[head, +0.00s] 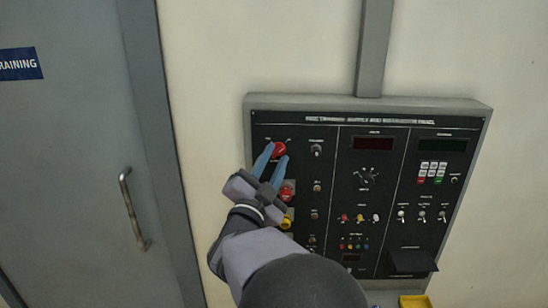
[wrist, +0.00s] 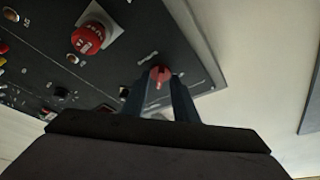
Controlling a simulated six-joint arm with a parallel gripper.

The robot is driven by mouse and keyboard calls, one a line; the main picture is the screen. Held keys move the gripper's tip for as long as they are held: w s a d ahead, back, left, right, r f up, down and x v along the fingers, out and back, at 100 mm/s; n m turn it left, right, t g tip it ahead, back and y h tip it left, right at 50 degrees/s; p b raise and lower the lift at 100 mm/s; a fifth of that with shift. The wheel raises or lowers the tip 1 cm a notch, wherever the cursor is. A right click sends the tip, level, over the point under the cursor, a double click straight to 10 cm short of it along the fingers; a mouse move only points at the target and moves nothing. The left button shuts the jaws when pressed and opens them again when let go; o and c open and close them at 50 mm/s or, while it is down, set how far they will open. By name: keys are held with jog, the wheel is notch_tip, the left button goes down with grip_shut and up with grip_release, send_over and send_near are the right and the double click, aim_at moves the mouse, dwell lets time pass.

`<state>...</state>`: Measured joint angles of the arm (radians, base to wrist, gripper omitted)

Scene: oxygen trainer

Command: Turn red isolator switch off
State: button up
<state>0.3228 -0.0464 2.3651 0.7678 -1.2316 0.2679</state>
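The red isolator switch (head: 279,149) is a round red knob at the top left of the black panel. In the wrist view the red knob (wrist: 160,73) shows between my fingertips, with a narrow raised grip across its face. My gripper (head: 270,160) reaches up to it from below, and its two blue-grey fingers stand apart, one on each side of the knob. In the wrist view my gripper (wrist: 161,86) frames the knob closely; whether the fingers touch it is not clear. The label around the knob is too blurred to read.
A red push button (wrist: 88,38) on a pale square plate sits near the knob; it also shows below my fingers in the head view (head: 287,190). Other small knobs, switches and a keypad (head: 433,169) fill the panel. A grey door (head: 80,150) stands at the left.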

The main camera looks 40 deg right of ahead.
grip_shut()
